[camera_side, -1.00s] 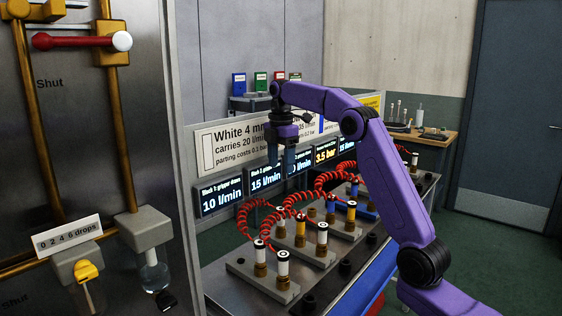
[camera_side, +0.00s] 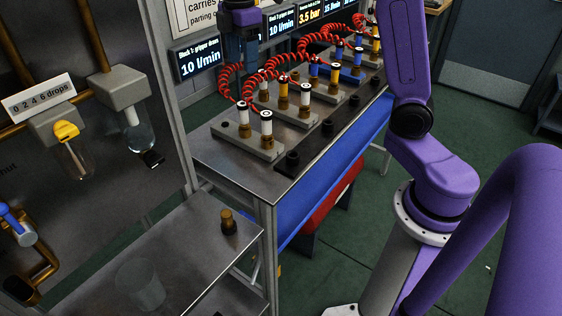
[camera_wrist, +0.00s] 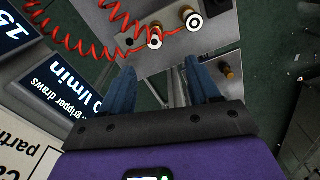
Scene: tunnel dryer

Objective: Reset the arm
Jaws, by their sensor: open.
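My gripper (camera_side: 243,50) has blue-grey fingers and hangs at the top of the side view, in front of the row of displays. In the wrist view my gripper (camera_wrist: 160,78) has its fingers well apart, with nothing between them. Below and beyond the fingertips is a grey block (camera_wrist: 178,45) with two white-topped brass fittings. The same nearest block (camera_side: 222,130) shows in the side view, apart from my gripper. My purple arm rises at the right of the side view; its upper part is cut off.
Red coiled hoses (camera_side: 228,83) loop over several blocks on the metal bench (camera_side: 225,165). A display (camera_side: 198,62) reads 10 l/min. A lower metal shelf (camera_side: 185,250) carries a brass fitting (camera_side: 228,222) and a clear cup (camera_side: 140,285). A panel with valves stands at left. Green floor (camera_side: 350,235) is open at right.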

